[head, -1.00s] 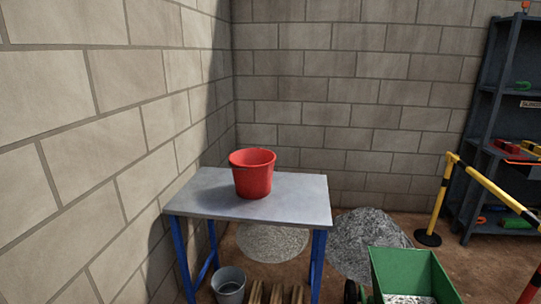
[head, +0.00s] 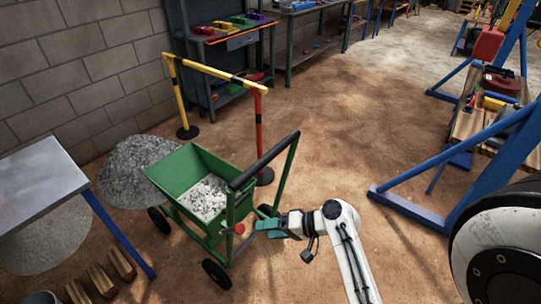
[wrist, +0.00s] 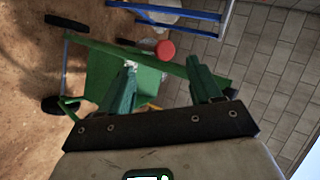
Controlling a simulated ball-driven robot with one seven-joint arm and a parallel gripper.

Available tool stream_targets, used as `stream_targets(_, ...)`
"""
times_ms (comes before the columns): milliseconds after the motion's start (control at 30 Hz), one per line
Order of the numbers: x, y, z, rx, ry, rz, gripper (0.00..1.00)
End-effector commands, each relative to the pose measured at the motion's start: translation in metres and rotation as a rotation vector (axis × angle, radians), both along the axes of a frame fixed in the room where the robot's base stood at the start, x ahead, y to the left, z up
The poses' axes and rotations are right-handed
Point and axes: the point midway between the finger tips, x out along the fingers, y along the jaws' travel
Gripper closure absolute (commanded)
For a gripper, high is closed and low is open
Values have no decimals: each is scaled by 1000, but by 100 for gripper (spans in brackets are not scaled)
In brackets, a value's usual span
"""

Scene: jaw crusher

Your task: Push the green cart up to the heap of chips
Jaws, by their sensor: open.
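The green cart (head: 185,172) stands left of centre in the head view, its tray holding pale grey chips (head: 206,197). Its black handle bar (head: 264,160) is at its right end. A dark grey heap (head: 128,172) lies just beyond the tray's left end; the tray overlaps it in the picture, so I cannot tell whether they touch. My gripper (head: 262,228) is beside the cart's handle end, below the bar; contact is unclear. In the wrist view my gripper (wrist: 160,66) has its green fingers apart, with the cart (wrist: 105,75) beyond them.
A paler heap (head: 42,240) lies under the metal table (head: 40,180) at left. A yellow-black barrier (head: 215,70) with a red post (head: 258,130) stands behind the cart. A blue frame (head: 420,205) stands at right. Open floor (head: 335,120) lies between.

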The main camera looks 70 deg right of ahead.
Motion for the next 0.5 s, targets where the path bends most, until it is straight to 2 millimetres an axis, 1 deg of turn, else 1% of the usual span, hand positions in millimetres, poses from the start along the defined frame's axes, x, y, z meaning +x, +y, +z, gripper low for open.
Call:
stream_targets(33,-5,-31,15,47,-78,-107,36)
stream_targets(67,-8,-47,23,75,-127,-164,36)
stream_targets(100,-14,-68,33,109,-192,-234,36)
stream_targets(200,-32,-110,55,174,-328,-379,36)
stream_targets(300,-47,-137,70,212,-420,-469,36)
stream_targets(333,-51,-142,73,220,-438,-487,36)
stream_targets(400,-56,-151,78,232,-469,-514,36)
stream_targets(500,-56,-156,80,238,-487,-529,36)
